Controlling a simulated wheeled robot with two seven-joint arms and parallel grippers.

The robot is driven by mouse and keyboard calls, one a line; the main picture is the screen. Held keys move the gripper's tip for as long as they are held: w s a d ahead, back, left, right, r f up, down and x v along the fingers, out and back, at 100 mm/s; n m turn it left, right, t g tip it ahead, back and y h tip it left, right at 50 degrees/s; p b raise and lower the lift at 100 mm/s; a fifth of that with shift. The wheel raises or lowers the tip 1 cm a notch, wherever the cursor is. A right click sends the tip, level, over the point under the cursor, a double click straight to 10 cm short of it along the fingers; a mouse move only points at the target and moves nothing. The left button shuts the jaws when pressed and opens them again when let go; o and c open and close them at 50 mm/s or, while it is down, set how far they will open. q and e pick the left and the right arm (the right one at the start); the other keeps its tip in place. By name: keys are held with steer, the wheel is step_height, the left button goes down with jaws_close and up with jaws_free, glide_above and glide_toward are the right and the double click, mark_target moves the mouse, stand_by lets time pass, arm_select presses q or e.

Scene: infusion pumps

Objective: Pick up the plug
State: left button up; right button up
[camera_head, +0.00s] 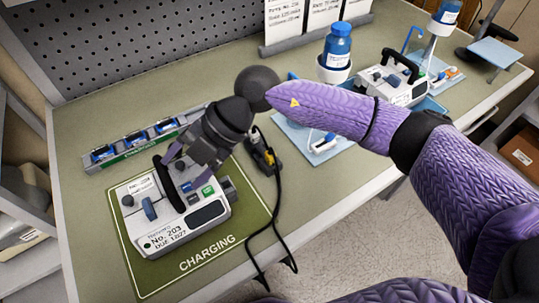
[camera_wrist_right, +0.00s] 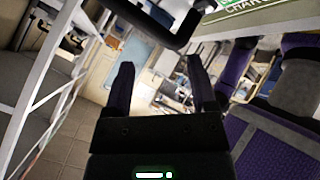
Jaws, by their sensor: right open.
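The plug does not show clearly there. My left gripper is out of view.
A rack with blue items (camera_head: 133,146) stands behind the pump. A blue-capped bottle (camera_head: 337,46), a second pump (camera_head: 398,82) and a pale blue tray (camera_head: 312,148) are on the right. A grey pegboard (camera_head: 130,40) closes the back. Bare table lies left of the mat.

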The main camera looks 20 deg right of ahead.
steer(key=w+d+f+m+t+h, duration=0.15)
steer(key=w+d+h, duration=0.3)
steer(key=d, duration=0.45)
steer(key=m+h, duration=0.2)
steer(key=h, duration=0.3)
glide_above(270, 149)
step_height(270, 149, down, 9)
steer(key=shift+b, duration=1.15)
jaws_close()
